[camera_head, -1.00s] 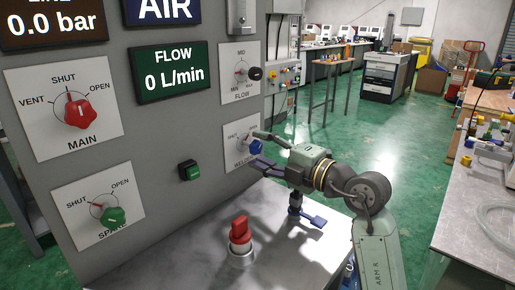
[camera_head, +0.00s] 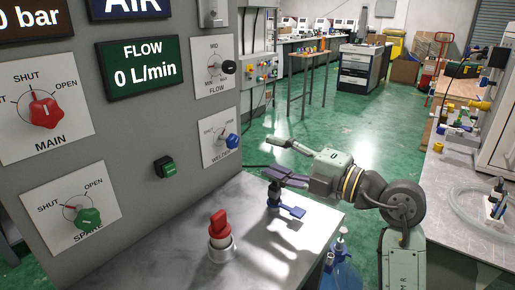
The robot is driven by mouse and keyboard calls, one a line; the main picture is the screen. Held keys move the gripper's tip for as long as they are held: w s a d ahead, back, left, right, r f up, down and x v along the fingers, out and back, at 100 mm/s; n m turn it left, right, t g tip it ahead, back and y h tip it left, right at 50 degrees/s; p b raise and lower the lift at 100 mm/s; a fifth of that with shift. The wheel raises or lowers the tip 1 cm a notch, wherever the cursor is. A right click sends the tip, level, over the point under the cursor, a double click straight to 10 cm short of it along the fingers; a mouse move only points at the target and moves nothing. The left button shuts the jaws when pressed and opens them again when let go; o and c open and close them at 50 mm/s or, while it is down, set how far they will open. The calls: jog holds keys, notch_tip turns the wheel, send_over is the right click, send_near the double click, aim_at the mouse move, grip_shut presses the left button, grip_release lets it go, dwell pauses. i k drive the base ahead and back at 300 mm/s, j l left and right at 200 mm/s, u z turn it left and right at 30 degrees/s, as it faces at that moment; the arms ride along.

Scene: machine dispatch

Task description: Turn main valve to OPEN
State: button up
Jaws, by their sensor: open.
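The main valve is a red lobed knob (camera_head: 44,112) on a white plate marked SHUT, OPEN and MAIN, at the left of the grey panel. Its red pointer appears to be near SHUT; the VENT label is cut off by the picture's left edge. My gripper (camera_head: 277,158) is open and empty, right of the panel and above the grey bench, with its fingers towards the panel. It is well apart from the main knob and touches nothing that I can see.
A green SPARE knob (camera_head: 88,219), a green button (camera_head: 164,167), a blue WELDER knob (camera_head: 232,141) and a black FLOW knob (camera_head: 229,67) share the panel. A red-handled valve (camera_head: 219,229) and a blue-handled fitting (camera_head: 290,211) stand on the bench (camera_head: 180,245).

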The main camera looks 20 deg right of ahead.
aim_at(46, 113)
jog(key=k+l, duration=0.85)
